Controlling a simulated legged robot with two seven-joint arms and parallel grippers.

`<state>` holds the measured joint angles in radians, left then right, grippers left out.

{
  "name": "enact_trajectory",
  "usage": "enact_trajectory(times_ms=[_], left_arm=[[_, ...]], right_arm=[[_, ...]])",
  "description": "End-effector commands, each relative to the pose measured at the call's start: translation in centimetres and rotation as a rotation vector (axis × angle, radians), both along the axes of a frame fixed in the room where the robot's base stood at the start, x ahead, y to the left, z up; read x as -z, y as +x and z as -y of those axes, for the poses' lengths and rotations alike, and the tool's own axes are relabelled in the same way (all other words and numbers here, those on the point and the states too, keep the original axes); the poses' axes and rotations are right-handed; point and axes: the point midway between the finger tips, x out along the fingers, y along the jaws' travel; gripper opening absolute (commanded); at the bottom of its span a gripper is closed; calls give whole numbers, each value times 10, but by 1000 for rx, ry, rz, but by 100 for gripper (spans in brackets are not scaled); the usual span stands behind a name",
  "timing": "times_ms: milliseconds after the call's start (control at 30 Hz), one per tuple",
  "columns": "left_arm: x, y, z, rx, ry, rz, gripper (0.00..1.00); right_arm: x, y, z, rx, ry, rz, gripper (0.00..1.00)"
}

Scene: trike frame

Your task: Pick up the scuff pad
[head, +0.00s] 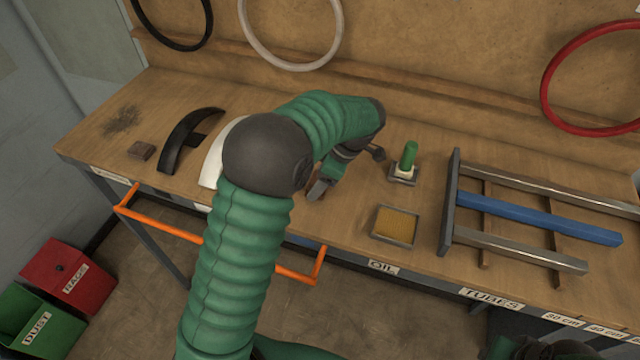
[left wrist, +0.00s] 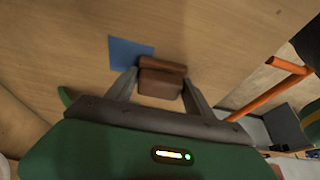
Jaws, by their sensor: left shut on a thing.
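A brown, block-like pad (left wrist: 160,84), which I take to be the scuff pad, sits between the two fingers of my left gripper (left wrist: 160,90) in the left wrist view. The fingers press on its two sides. In the head view my left gripper (head: 320,189) is low over the bench, mostly behind my own arm, and the held pad is hidden there. Whether the pad is clear of the bench top is hard to tell.
A blue square (left wrist: 130,54) lies beside the held pad. An orange rail (head: 165,225) runs along the front.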

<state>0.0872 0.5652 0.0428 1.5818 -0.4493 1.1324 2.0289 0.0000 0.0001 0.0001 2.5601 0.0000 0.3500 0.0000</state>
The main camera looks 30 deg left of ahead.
Motion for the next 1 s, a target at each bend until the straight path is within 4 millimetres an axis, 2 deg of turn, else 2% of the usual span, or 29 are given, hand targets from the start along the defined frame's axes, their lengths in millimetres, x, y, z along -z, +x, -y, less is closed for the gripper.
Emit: enact_trajectory(times_ms=[267,533,767,1000], left_arm=[[-3,1,0,0,0,1,21],[-32,1,1,1,1,6,21],[-33,-48,26,4,-1,3,21],[-41,-109,59,5,-1,4,21]], right_arm=[[5,0,0,0,0,0,36],[29,0,0,0,0,0,36],[60,0,0,0,0,0,36],[92,0,0,0,0,0,36]])
